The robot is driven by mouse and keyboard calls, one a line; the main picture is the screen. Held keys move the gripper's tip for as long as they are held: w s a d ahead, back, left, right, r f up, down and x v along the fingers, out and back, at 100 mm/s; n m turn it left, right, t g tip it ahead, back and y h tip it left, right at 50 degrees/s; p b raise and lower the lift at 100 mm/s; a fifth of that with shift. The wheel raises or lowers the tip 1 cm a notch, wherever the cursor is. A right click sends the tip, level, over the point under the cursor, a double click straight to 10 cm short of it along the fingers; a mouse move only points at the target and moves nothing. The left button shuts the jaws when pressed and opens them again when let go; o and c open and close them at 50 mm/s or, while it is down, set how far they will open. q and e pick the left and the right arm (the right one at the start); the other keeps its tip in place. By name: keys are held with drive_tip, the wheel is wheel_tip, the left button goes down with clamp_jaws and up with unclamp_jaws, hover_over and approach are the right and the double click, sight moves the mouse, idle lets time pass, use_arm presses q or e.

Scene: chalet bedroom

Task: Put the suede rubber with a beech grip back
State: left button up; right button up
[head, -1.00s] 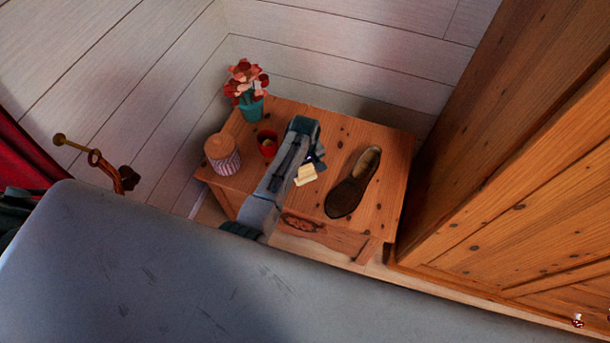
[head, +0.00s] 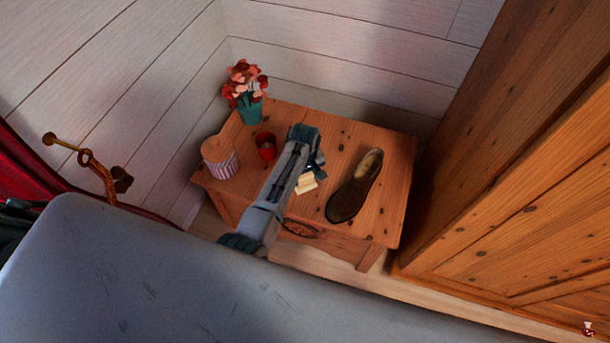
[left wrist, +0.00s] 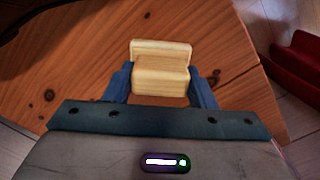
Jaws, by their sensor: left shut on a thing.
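The pale cream block, which I take for the suede rubber with its beech grip (left wrist: 160,78), sits between the two blue fingers of my left gripper (left wrist: 162,92) in the left wrist view. My left gripper is shut on it. In the head view the rubber (head: 306,184) shows only partly beside my left arm, over the wooden table (head: 390,215). I cannot tell whether it touches the tabletop. A dark brown shoe (head: 345,203) lies on the table to the right of it. My right gripper is not in view.
A wooden wardrobe (head: 520,190) stands at right. A red object (left wrist: 300,65) lies beyond the table edge.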

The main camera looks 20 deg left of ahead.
sight(305, 175)
use_arm(q)
drive_tip(key=shift+f, duration=0.15)
drive_tip(key=o, duration=0.9)
drive_tip(key=shift+o, duration=0.2)
drive_tip(key=shift+r, duration=0.4)
wheel_tip(305, 175, up, 12)
drive_tip(key=p, duration=0.1)
drive_tip(key=shift+f, duration=0.2)
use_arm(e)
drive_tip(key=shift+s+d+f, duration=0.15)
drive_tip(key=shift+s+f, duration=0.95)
